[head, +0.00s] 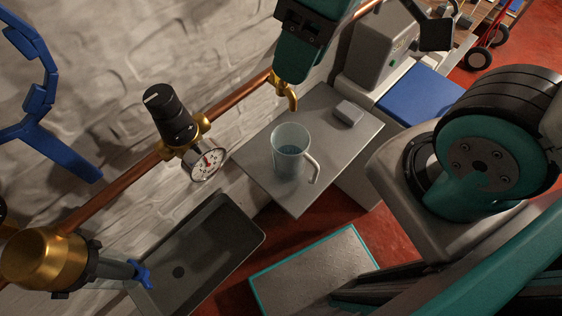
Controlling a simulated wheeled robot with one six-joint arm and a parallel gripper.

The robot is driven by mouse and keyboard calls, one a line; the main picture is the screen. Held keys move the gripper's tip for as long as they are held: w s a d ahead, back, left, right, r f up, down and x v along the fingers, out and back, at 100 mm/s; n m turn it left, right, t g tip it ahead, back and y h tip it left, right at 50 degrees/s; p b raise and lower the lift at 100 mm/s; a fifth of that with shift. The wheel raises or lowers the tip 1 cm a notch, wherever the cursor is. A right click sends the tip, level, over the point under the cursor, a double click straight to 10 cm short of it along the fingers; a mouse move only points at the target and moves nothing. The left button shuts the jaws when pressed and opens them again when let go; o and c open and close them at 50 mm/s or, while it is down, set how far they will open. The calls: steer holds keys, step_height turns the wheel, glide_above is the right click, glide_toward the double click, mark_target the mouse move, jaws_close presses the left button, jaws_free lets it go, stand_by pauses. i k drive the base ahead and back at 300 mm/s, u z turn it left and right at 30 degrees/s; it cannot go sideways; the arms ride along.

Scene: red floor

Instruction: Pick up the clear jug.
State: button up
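The clear jug (289,155) stands upright on a grey shelf (250,156) in the middle of the head view. It is see-through, with an open top and a handle on its right side, close to the shelf's front edge. A brass spout (288,93) under a teal and black unit (305,50) is just above and behind the jug, apart from it in the picture. I cannot make out my gripper in this view.
A small grey block (348,112) lies on the shelf behind the jug. A copper pipe with a gauge (207,163) runs along the wall at left. A dark basin (205,255) and a teal-edged grey panel (310,272) are below. A blue-topped box (425,93) stands behind right.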

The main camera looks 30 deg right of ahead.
mark_target(290, 142)
steer(key=k, duration=1.2)
steer(key=z, duration=0.35)
steer(key=i, duration=0.65)
steer(key=u, duration=0.4)
